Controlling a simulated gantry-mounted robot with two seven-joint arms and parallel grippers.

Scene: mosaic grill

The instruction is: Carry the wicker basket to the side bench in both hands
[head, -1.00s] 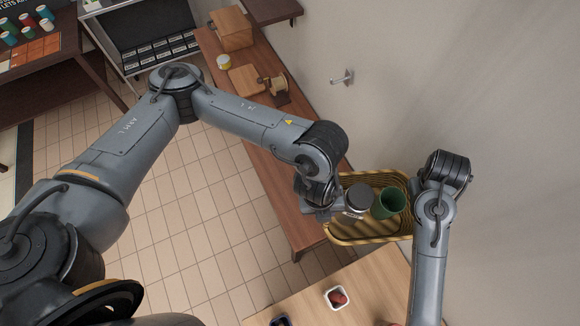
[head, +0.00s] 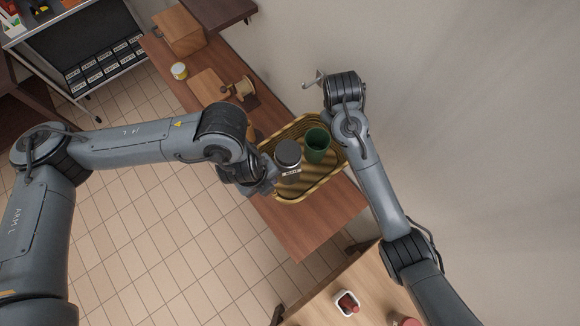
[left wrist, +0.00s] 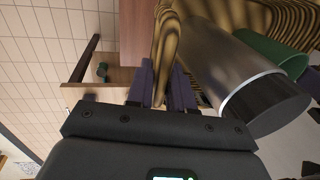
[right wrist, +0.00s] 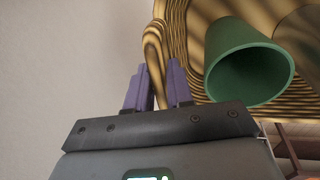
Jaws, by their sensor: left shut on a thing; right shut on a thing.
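The wicker basket (head: 300,193) is striped yellow and brown and is at or above the side bench (head: 300,232) by the wall. I cannot tell whether it touches the bench. Inside it stand a dark-lidded metal canister (head: 288,158) and a green cup (head: 317,146). My right gripper (right wrist: 158,85) is shut on the basket's handle at the opposite side. In the head view, the arms hide both sets of fingertips.
On the bench's far part are a wooden box (head: 180,32), a yellow-and-white tin (head: 179,71), a cutting board (head: 207,86) and a spool (head: 240,88). A wall hook (head: 314,80) juts out near the basket. A lighter table (head: 340,285) with a small white dish (head: 347,303) is at the bottom.

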